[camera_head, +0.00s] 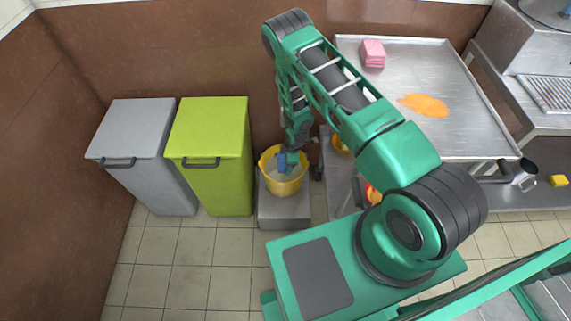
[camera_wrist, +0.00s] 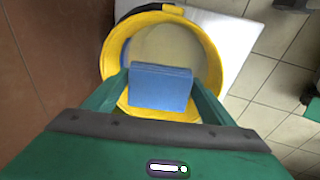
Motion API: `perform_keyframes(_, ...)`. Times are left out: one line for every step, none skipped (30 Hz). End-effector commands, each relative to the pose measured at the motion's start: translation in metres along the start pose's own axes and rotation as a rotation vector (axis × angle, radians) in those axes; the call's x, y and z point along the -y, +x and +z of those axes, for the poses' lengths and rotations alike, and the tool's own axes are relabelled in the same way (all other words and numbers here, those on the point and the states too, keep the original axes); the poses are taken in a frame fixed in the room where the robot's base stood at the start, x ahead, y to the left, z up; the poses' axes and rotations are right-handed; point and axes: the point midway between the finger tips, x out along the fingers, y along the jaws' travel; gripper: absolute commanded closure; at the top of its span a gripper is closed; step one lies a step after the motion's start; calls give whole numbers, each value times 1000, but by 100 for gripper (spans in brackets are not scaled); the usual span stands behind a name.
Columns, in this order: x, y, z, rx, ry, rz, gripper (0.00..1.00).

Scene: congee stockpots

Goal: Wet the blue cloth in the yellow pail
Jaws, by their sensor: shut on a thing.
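The yellow pail (camera_head: 297,183) stands on a low grey block between the green bin and the steel table. It holds pale liquid. In the wrist view the pail (camera_wrist: 113,52) is seen from above. My gripper (camera_head: 287,157) is over the pail's opening, pointing down. It is shut on the blue cloth (camera_head: 282,161), which shows as a folded blue block between the fingers in the wrist view (camera_wrist: 161,88). I cannot tell whether the cloth's lower edge touches the liquid. The fingertips are partly hidden by the cloth.
A green bin (camera_head: 211,140) and a grey bin (camera_head: 138,140) stand left of the pail. The steel table (camera_head: 400,70) on the right bears a pink cloth stack (camera_head: 373,53) and an orange spill (camera_head: 424,105). The grey block (camera_head: 284,212) supports the pail. Tiled floor is clear in front.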

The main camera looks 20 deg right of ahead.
Motion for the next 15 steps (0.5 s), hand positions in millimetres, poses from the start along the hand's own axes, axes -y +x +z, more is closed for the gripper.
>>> perform_keyframes(0,-4,0,0,0,0,40)
perform_keyframes(-1,-6,0,0,0,0,40)
perform_keyframes(-2,-9,-1,0,0,0,40)
perform_keyframes(-3,-11,-1,0,0,1,40)
perform_keyframes(-3,-13,-2,0,0,1,40)
perform_keyframes(-4,-15,-2,0,0,1,40)
perform_keyframes(-4,-17,-2,0,0,0,40)
perform_keyframes(-4,-19,-2,0,0,0,40)
perform_keyframes(-5,-22,-2,0,0,0,40)
perform_keyframes(-6,-24,-3,0,0,1,40)
perform_keyframes(-6,-26,-3,0,0,1,40)
perform_keyframes(-7,-28,-3,0,1,1,40)
perform_keyframes(-7,-30,-4,0,1,1,40)
perform_keyframes(-8,-32,-4,0,1,1,40)
perform_keyframes(-8,-35,-4,0,1,1,40)
